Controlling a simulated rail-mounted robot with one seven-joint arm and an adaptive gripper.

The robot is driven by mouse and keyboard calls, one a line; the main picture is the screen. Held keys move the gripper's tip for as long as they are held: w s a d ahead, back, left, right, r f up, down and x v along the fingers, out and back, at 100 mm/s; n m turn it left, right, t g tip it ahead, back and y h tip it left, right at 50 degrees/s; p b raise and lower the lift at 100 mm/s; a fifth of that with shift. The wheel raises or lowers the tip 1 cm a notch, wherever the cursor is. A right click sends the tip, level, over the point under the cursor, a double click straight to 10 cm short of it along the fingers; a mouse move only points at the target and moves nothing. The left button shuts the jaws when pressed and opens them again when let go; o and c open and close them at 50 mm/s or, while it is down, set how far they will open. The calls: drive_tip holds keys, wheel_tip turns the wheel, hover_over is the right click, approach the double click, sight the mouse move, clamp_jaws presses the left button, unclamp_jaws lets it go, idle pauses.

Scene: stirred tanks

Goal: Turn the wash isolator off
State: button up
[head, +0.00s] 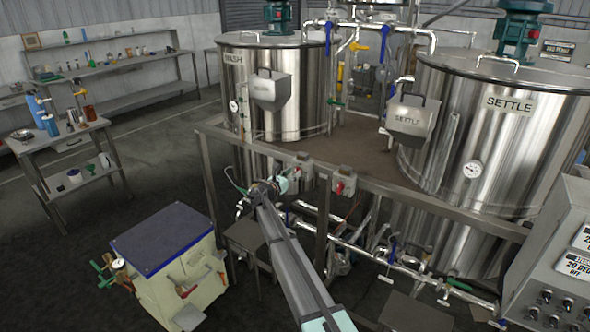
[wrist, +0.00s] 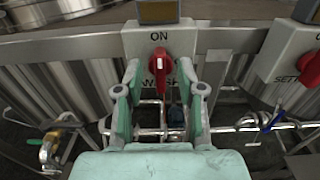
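The wash isolator (wrist: 131,42) is a grey box with a red rotary knob (wrist: 160,62). In the wrist view "ON" is printed above the knob, and the lower "WASH" lettering is partly hidden by my fingers. The knob's grip stands about upright, in line with "ON". My gripper (wrist: 160,76) is open, with one pale green finger on each side of the knob's lower part. I cannot tell whether either finger touches it. In the head view the isolator (head: 303,161) is on the platform's front rail, and my gripper (head: 271,186) is beside it on the left.
The settle isolator (head: 345,182), also with a red knob, is just to the right on the same rail (head: 420,203). Pipes and valves (head: 385,260) run below. The wash tank (head: 290,95) and settle tank (head: 510,135) stand behind.

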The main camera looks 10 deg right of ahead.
drive_tip(key=shift+x, duration=1.2)
drive_tip(key=shift+c, duration=0.3)
clamp_jaws()
